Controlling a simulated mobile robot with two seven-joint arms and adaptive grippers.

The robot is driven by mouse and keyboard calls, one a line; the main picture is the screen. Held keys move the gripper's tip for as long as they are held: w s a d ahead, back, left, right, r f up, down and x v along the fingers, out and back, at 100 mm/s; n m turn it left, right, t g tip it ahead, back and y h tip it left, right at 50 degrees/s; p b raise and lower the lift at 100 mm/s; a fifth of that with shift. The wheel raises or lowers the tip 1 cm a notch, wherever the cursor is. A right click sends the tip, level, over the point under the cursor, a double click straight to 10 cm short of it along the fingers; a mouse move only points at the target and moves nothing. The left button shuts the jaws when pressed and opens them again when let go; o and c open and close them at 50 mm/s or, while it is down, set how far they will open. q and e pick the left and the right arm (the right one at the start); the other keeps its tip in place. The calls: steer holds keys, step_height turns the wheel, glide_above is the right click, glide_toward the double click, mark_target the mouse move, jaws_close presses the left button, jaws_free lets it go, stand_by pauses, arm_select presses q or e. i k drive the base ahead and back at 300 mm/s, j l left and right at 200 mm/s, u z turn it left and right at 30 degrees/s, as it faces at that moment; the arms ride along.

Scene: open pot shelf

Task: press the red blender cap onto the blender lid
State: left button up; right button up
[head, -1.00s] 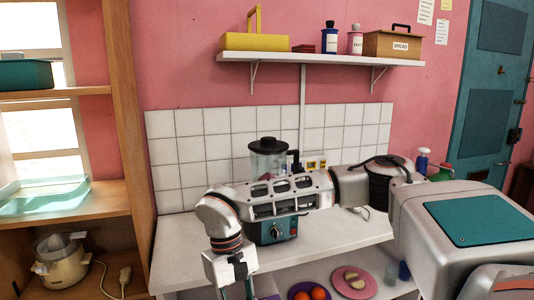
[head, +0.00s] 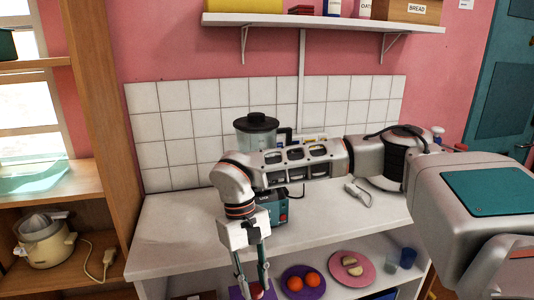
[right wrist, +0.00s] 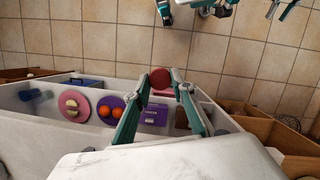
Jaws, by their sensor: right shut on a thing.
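My right gripper (head: 254,284) hangs in front of the counter's front edge, fingers pointing down. It is shut on the red blender cap (head: 257,291), mostly hidden in the head view. In the right wrist view the round red cap (right wrist: 160,78) sits between the fingertips, above the floor. The blender stands on the counter behind my right arm. Its clear jar (head: 258,140) and black lid (head: 256,122) show above the arm, and its teal base (head: 275,208) is partly hidden. My left gripper (right wrist: 281,11) shows at the top right of the right wrist view, fingers apart.
The white counter (head: 165,230) is clear left of the blender. A plug and cord (head: 358,192) lie at its right. Below, a purple plate (head: 303,293) holds oranges and a pink plate (head: 364,270) holds pale pieces. A wall shelf (head: 310,22) overhangs the tiled wall.

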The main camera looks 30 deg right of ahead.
mark_target(255, 121)
steer(key=i+l, duration=0.1)
steer(key=l, duration=0.4)
steer(key=i+l, duration=0.1)
steer(key=l, duration=0.85)
steer(key=i, duration=0.05)
